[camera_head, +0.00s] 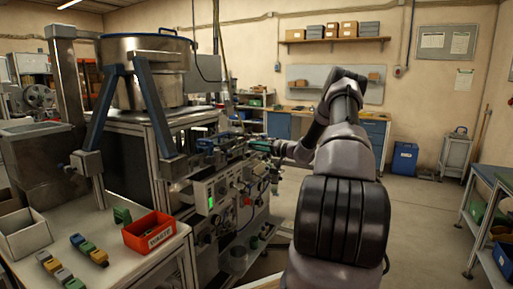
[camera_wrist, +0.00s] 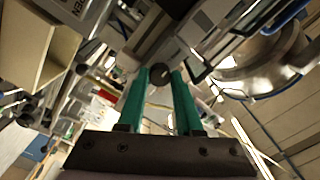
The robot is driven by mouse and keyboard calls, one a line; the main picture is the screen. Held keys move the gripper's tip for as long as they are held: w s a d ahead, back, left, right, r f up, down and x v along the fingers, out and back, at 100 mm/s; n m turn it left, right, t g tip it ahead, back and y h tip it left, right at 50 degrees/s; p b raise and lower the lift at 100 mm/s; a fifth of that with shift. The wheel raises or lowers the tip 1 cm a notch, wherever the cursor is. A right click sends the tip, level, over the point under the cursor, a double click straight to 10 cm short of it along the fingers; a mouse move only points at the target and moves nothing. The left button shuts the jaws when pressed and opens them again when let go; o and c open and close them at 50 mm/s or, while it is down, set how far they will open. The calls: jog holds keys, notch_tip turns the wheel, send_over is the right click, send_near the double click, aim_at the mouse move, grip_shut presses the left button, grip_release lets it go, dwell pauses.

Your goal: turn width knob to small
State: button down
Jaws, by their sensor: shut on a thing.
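My gripper (camera_wrist: 160,73) shows in the wrist view as two green fingers reaching up to a small dark round knob (camera_wrist: 160,77). The fingertips sit on either side of the knob and are shut on it. Its label and pointer cannot be read, so its setting cannot be told. In the head view my arm reaches to the feeder machine, and the fingers are small at its right side. The knob cannot be made out there. The machine's control panel (camera_head: 201,191) has a lit green display.
A large metal bowl (camera_head: 146,75) stands on the machine at left. A red bin (camera_head: 149,232), a grey tray (camera_head: 24,234) and several coloured blocks lie on the front-left table. A shelf cart (camera_head: 492,175) stands at right. The floor between is clear.

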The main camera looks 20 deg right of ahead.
jog(key=shift+f, duration=0.15)
jog(key=c, duration=0.6)
grip_release()
jog(key=v, duration=1.1)
